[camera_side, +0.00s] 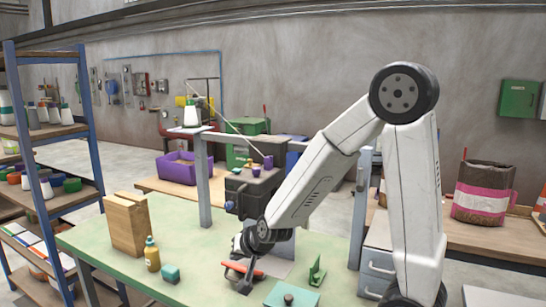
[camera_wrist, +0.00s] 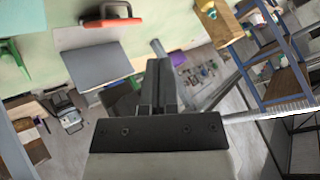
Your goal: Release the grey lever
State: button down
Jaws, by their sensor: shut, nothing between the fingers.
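My gripper (camera_wrist: 158,66) is shut with nothing between its dark fingers. In the side view my gripper (camera_side: 240,243) is low over the green bench, beside the dark bagger machine (camera_side: 252,190). I cannot pick out the grey lever for certain. A short grey rod (camera_wrist: 157,47) shows just past my fingertips in the wrist view; whether it is the lever or touches the fingers I cannot tell. A grey plate (camera_wrist: 98,68) lies beside the gripper. In the side view my wrist hides part of the machine's lower front.
A red-handled tool (camera_side: 242,269) lies on the green bench (camera_side: 190,235) near the gripper. Grey frame posts (camera_side: 203,180) rise behind.

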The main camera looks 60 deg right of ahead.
jog(key=d+r+m+h, duration=0.45)
jog(key=d+m, duration=0.25)
jog(key=d, duration=0.2)
jog(key=m+g+h, duration=0.8)
jog(key=m+g, duration=1)
jog(key=m, duration=0.6)
send_near(361, 178)
jog(key=s, duration=0.1)
jog(key=s+a, duration=0.1)
jog(key=s, duration=0.1)
jog(key=s+a, duration=0.1)
jog(key=s, duration=0.1)
jog(key=shift+a+r, duration=0.1)
jog(key=shift+r, duration=0.3)
jog(key=shift+s+n, duration=0.1)
jog(key=shift+n, duration=0.2)
jog(key=x, duration=1)
jog(key=shift+h, duration=0.25)
jog(key=shift+w+d, duration=0.2)
jog(key=shift+w, duration=0.85)
jog(key=shift+w+d, duration=0.2)
jog(key=shift+w, duration=0.9)
